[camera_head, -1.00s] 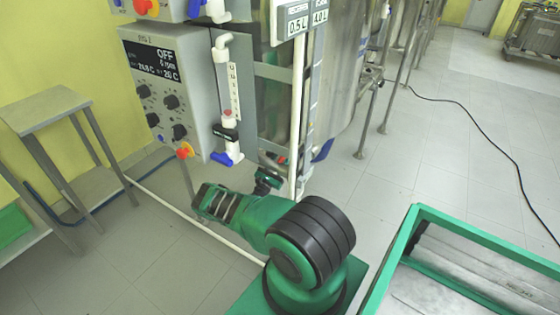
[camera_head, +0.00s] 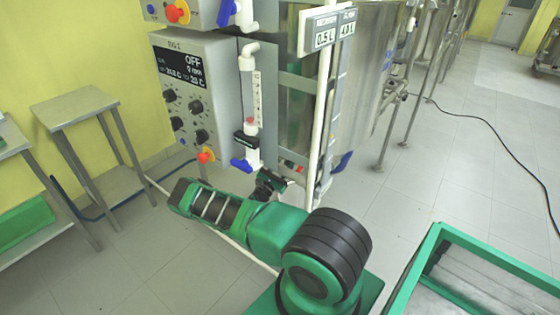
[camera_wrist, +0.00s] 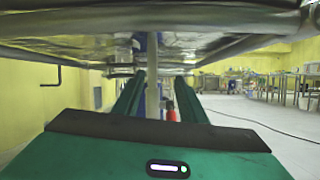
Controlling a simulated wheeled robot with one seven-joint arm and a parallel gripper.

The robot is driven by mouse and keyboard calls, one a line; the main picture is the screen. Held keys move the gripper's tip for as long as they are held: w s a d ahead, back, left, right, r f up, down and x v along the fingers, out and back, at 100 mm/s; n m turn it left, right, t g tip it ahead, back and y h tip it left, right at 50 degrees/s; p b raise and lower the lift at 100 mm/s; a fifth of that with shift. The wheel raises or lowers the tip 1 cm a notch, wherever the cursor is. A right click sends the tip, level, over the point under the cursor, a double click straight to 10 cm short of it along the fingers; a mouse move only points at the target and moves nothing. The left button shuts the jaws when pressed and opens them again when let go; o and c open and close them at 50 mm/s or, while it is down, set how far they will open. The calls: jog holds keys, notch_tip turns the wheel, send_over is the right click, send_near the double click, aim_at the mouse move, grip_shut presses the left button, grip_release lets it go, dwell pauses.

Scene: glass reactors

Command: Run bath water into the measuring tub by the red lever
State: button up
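A small red part (camera_head: 289,166), likely the red lever, shows low beside the white vertical pipe (camera_head: 314,140), just right of my gripper. My gripper (camera_head: 270,183) is low in front of the steel frame, partly hidden by my arm. In the wrist view its two green fingers (camera_wrist: 159,80) stand apart, with a pale vertical pipe (camera_wrist: 152,90) and a red piece (camera_wrist: 171,112) seen between them farther ahead. Nothing is visibly gripped. A steel vessel (camera_head: 362,75) stands behind the pipe. I cannot tell which vessel is the measuring tub.
A control box (camera_head: 187,90) reading OFF hangs left of a clear tube with a blue-handled valve (camera_head: 245,163). A steel side table (camera_head: 78,105) stands at left. A green-framed cart (camera_head: 480,250) is at lower right. A black cable crosses the open floor at right.

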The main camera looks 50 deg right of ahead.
jog(key=shift+w+a+r, duration=0.15)
jog(key=shift+a+r, duration=0.35)
jog(key=shift+a, duration=0.35)
jog(key=shift+w+a+r, duration=0.1)
jog(key=shift+a+r, duration=0.4)
jog(key=shift+a, duration=0.35)
